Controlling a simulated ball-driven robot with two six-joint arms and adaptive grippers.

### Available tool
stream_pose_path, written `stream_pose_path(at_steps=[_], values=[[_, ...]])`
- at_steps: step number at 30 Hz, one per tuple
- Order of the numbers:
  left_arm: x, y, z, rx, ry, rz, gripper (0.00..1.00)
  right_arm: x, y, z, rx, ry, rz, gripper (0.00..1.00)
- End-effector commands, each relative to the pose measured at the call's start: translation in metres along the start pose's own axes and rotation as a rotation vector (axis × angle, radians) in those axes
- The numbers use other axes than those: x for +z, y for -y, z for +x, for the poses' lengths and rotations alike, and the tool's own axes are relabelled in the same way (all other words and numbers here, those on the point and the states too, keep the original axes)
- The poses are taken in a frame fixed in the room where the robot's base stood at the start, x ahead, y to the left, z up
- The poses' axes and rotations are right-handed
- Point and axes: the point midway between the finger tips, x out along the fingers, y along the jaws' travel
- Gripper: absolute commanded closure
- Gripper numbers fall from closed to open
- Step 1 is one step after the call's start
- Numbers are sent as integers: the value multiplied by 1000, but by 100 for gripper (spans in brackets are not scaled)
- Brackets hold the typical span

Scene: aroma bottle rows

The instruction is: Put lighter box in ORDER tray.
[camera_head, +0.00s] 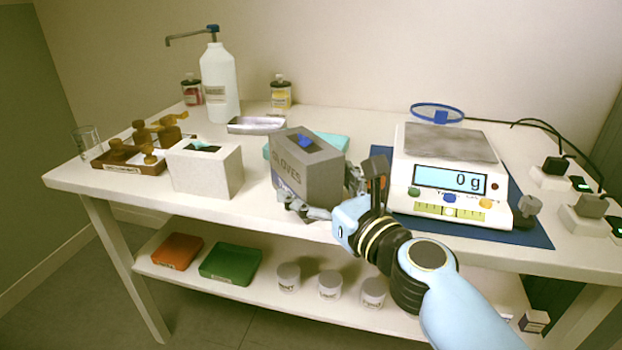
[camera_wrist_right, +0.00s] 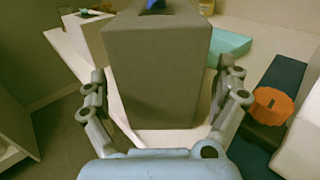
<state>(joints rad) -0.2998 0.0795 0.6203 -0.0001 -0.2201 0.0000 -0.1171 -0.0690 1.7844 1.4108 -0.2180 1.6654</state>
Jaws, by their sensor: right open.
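A grey box marked GLOVES (camera_head: 308,170) with a blue tuft on top stands near the table's front edge, and it fills the middle of the right wrist view (camera_wrist_right: 155,75). My right gripper (camera_head: 332,188) is open, with one finger on each side of this box; whether the fingers touch it is unclear. A white box (camera_head: 207,170) with a pale tuft stands to its left. A teal tray (camera_head: 335,141) lies behind the grey box, partly hidden; no lettering on it shows. The scale (camera_head: 450,165) at right has an empty pan and reads 0 g. My left gripper is out of view.
A brown tray (camera_head: 114,169) with amber bottles and a glass beaker (camera_head: 88,142) stand at the left. A metal dish (camera_head: 256,125) and a white pump bottle (camera_head: 219,85) are behind. Orange (camera_head: 178,251) and green (camera_head: 230,264) trays and several jars sit on the lower shelf.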

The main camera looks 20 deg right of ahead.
Motion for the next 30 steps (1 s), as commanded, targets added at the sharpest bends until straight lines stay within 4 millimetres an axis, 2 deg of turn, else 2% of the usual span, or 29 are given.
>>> stream_pose_path(at_steps=[1, 6, 12, 17, 30], values=[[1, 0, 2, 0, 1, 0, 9, -3, 0, -14, 0, -4, -2, 1], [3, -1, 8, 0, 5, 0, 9, -3, 0, -53, 0, -3, -1, 1], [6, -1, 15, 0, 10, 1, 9, -3, 0, -84, 0, -2, -1, 1], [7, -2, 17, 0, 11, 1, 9, -1, 0, -93, 0, 0, 0, 1], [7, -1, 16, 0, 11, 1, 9, 0, 0, -93, 0, 1, 0, 1]])
